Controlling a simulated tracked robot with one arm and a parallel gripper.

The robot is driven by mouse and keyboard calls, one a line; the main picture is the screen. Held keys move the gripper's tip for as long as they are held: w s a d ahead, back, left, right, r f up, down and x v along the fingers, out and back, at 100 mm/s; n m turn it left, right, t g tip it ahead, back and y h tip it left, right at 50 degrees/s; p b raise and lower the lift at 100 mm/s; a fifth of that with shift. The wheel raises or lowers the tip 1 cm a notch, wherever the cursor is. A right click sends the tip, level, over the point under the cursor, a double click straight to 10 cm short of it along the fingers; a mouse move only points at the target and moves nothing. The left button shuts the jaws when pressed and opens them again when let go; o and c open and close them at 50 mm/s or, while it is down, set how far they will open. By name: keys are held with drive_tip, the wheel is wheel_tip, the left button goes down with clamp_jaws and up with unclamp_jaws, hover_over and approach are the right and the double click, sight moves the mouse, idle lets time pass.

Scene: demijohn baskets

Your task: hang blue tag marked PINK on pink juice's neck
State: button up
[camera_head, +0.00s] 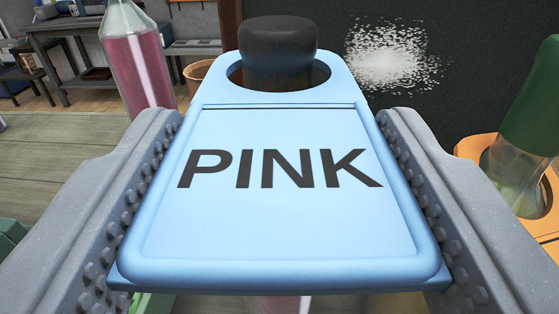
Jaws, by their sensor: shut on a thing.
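My gripper (283,195) is shut on the blue tag (280,240) marked PINK, with one ridged grey finger on each side edge. The tag's lettering faces me and its hole is at the far end. A black cap (278,45) stands up through the hole, which appears to ring it with a gap at the sides. The tag hides most of what is under the cap. A little pinkish glass shows below the tag's near edge. Another bottle with pink contents (143,65) stands farther back at the left, its top out of view.
At the right, a clear bottle with a green top (535,95) stands with an orange piece (481,148) around it. A dark panel with a white speckled patch (392,58) is behind. A grey workbench (75,30) stands far left.

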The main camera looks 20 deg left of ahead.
drive_tip(key=shift+f, duration=0.5)
drive_tip(key=o, duration=1)
drive_tip(key=shift+s, duration=0.15)
drive_tip(key=v, duration=1.3)
drive_tip(key=shift+s+d+b, duration=0.1)
drive_tip(key=shift+s+b, duration=0.2)
drive_tip(key=shift+b, duration=0.05)
